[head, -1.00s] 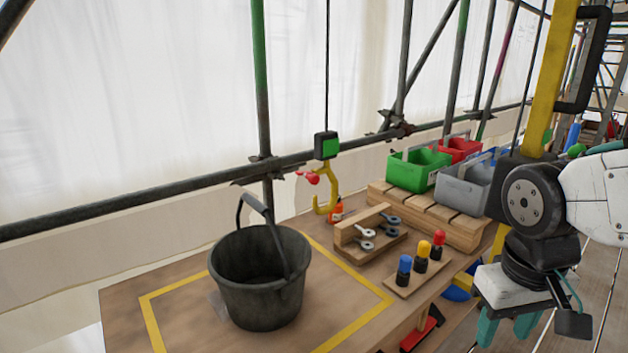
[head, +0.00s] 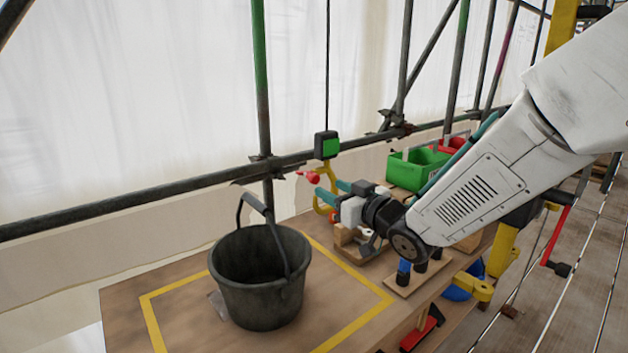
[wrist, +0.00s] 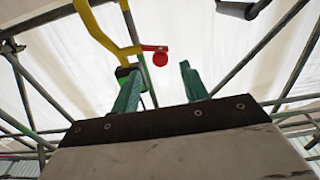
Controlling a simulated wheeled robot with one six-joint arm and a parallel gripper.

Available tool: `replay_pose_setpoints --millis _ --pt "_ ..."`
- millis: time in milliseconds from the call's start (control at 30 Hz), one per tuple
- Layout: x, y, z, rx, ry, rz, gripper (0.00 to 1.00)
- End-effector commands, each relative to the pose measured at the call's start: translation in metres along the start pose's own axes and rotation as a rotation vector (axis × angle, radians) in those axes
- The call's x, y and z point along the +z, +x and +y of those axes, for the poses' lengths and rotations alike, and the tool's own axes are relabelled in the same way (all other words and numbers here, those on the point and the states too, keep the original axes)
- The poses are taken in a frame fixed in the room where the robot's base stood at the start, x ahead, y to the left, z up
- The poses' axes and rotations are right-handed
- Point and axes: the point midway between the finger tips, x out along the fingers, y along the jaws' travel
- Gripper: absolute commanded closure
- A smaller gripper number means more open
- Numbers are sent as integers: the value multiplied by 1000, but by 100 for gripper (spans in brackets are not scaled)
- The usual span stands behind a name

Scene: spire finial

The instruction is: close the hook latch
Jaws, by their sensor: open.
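The yellow hook (head: 331,174) hangs from a black and green block (head: 326,146) on a dark cable. Its red latch (head: 313,178) sticks out to the left of the hook, swung away from it. My gripper (head: 331,194) is open and empty at the hook, its two teal fingers pointing left, and it hides part of the hook's lower curve. In the wrist view the hook (wrist: 97,33) is at the upper left. The latch's red knob (wrist: 160,59) shows above the gap between the fingers of my gripper (wrist: 160,88). I cannot tell whether either finger touches.
A black bucket (head: 258,300) with a raised handle stands inside a yellow outline on the bench, below and left of the hook. Green (head: 410,168) and red bins stand behind my arm. Scaffold poles (head: 262,90) run behind the hook.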

Motion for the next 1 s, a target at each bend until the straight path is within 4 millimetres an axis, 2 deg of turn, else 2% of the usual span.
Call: replay_pose_setpoints --millis 500,633,867,900,1000 --pt "-1 68 0 -1 6 5 55" --pt "-2 76 -1 -1 5 6 55" --pt "-2 77 0 0 6 6 55" --pt "-2 77 0 0 6 6 58" --pt "-2 77 0 0 6 5 86"
